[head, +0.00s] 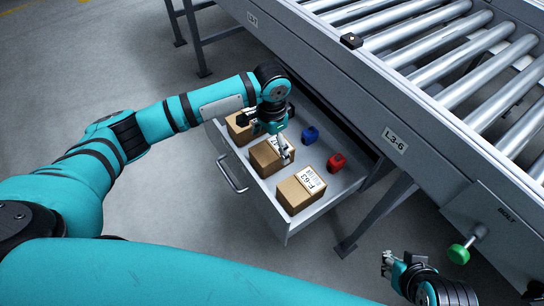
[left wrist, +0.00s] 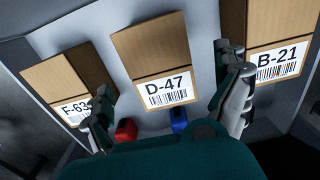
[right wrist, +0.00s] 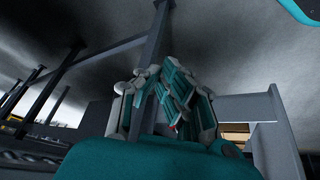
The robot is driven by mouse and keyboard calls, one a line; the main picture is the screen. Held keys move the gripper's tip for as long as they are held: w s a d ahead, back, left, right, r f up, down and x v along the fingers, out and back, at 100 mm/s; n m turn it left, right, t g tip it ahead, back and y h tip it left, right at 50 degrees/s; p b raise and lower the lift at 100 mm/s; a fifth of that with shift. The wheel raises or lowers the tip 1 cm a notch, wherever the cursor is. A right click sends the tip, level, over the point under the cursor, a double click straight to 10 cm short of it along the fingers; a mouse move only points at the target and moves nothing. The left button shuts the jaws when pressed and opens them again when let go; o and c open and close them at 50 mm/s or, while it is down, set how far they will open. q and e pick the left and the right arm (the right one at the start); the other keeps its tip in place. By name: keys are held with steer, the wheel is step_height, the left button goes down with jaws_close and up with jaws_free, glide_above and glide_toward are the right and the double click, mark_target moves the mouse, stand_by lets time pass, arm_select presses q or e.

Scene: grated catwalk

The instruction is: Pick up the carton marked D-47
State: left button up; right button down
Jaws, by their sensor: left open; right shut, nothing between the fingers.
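The carton marked D-47 (left wrist: 155,62) is a brown box with a white barcode label, the middle one of three cartons in an open grey drawer (head: 262,207). It also shows in the head view (head: 264,158), partly hidden by my left gripper (head: 284,146). That gripper is open above the carton. In the left wrist view its fingers (left wrist: 167,75) stand apart on either side of D-47, with no grip on it. My right gripper (head: 388,263) is shut and empty, low at the right of the head view, away from the drawer; it also shows in the right wrist view (right wrist: 168,85).
Cartons F-63 (head: 301,190) and B-21 (left wrist: 282,38) flank D-47. A blue item (head: 310,134) and a red item (head: 337,162) lie behind the cartons in the drawer. A roller conveyor (head: 400,125) overhangs the drawer's far side. Floor left of the drawer is clear.

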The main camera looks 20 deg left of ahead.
mark_target(272, 148)
arm_select(q)
step_height(272, 148, down, 3)
steer(key=shift+b, duration=0.5)
arm_select(e)
steer(key=w+a+r+t+y, duration=0.1)
steer(key=w+a+r+t, duration=0.1)
steer(key=w, duration=0.3)
steer(key=shift+w+r+t, duration=0.35)
steer(key=shift+t, duration=0.35)
arm_select(q)
steer(key=c, duration=1.4)
